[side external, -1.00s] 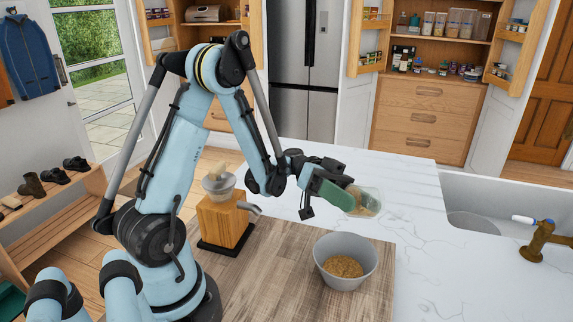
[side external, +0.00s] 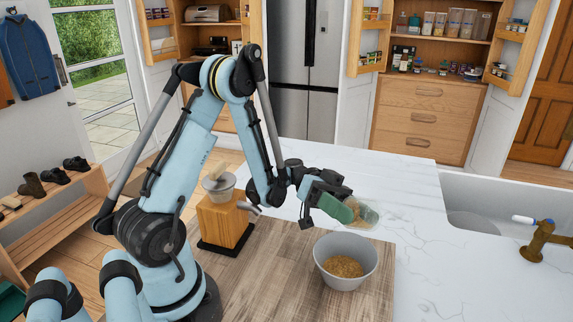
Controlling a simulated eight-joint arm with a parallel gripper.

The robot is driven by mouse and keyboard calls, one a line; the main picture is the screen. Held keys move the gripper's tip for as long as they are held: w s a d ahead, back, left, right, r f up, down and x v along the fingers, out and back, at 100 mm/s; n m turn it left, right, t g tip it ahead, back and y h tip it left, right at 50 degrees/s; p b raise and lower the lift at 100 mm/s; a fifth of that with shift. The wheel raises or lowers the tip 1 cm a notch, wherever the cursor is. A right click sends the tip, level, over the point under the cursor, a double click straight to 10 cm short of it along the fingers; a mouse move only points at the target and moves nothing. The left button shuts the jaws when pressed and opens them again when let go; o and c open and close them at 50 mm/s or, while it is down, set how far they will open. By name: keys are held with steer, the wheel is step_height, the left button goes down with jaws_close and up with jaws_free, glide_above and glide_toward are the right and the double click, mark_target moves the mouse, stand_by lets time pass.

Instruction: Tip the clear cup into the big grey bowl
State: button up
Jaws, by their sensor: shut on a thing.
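The clear cup (side external: 368,217) is tilted steeply on its side above and behind the bowl, with some brown contents showing inside it. My gripper (side external: 345,208) is shut on the cup; its green fingers cover the cup's left part. The big grey bowl (side external: 327,256) stands upright on the wooden board, below the cup and apart from it. Brown grainy stuff (side external: 344,266) lies in the bottom of the bowl. No stream between cup and bowl can be made out.
A wooden grinder-like box (side external: 221,222) with a grey hopper and side handle stands left of the bowl. The wooden board (side external: 265,275) lies under the bowl. The white marble counter (side external: 440,275) is clear to the right, up to the sink (side external: 480,222) and brass tap (side external: 541,238).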

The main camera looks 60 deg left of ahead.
stand_by(0.4)
steer(key=shift+r, duration=1.35)
steer(key=shift+f, duration=0.15)
steer(key=shift+f, duration=1.2)
steer(key=shift+r, duration=1.35)
steer(key=shift+f, duration=1.35)
steer(key=shift+r, duration=0.15)
